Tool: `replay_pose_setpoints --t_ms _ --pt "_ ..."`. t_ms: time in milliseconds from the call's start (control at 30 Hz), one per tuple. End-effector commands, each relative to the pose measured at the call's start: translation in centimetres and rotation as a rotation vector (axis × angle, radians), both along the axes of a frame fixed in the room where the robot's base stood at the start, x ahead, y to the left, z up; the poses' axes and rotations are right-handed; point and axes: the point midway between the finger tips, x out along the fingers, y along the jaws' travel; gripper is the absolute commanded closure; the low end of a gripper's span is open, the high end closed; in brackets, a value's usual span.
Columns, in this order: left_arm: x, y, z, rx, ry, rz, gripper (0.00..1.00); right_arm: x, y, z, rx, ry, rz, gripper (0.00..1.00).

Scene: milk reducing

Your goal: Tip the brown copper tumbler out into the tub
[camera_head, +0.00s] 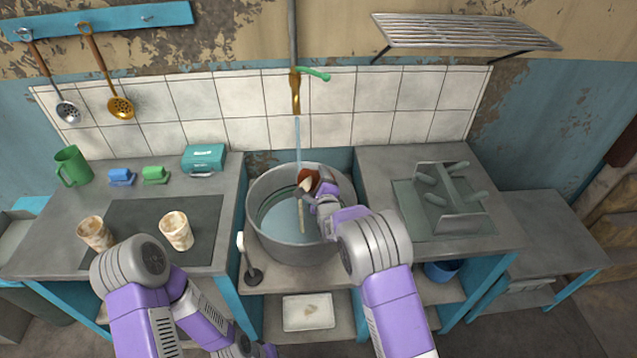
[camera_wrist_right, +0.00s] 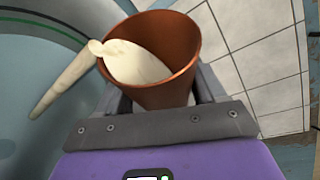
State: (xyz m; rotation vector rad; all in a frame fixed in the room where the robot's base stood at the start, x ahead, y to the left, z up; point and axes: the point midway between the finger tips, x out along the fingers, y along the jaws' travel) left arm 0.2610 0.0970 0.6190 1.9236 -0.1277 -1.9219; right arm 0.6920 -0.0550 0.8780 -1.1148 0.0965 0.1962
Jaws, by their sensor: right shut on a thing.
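The brown copper tumbler (camera_wrist_right: 182,62) is held in my right gripper (camera_wrist_right: 160,105) and is tilted. A cream-coloured liquid (camera_wrist_right: 72,75) runs over its rim on the left in the right wrist view. In the head view the tumbler (camera_head: 309,178) is over the large grey metal tub (camera_head: 262,240), and a pale stream falls from it into the tub. My right gripper (camera_head: 325,190) is shut around the tumbler. The tub holds bluish water. My left arm is at the lower left, with its gripper not clearly shown.
A tap (camera_head: 295,92) runs water down behind the tumbler. Two stained cups (camera_head: 176,232) stand on the dark mat at left, near a green mug (camera_head: 72,166), sponges (camera_head: 155,175) and a teal box (camera_head: 204,158). A dish rack (camera_head: 447,205) stands at right.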

Motion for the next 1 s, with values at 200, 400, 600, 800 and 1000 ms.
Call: replay_pose_setpoints --t_ms 200,400,600,800,1000 --pt "0.0 0.0 -2.4 0.0 0.001 0.001 0.57 -0.1 0.1 -0.1 -0.124 -0.062 -0.002 0.62" --pt "0.0 0.0 -3.9 0.0 0.0 0.001 0.57 -0.2 0.3 0.3 -0.236 -0.116 -0.002 0.62" --pt "0.0 0.0 -5.5 0.0 0.0 0.001 0.57 -0.3 0.6 0.6 -0.346 -0.169 -0.002 0.62" --pt "0.0 0.0 -7.1 0.0 0.0 0.0 0.57 -0.5 0.9 1.0 -0.454 -0.224 -0.004 0.62" --pt "0.0 0.0 -7.5 0.0 0.001 0.0 0.57 -0.9 1.7 2.2 -0.649 -0.317 -0.003 0.62"
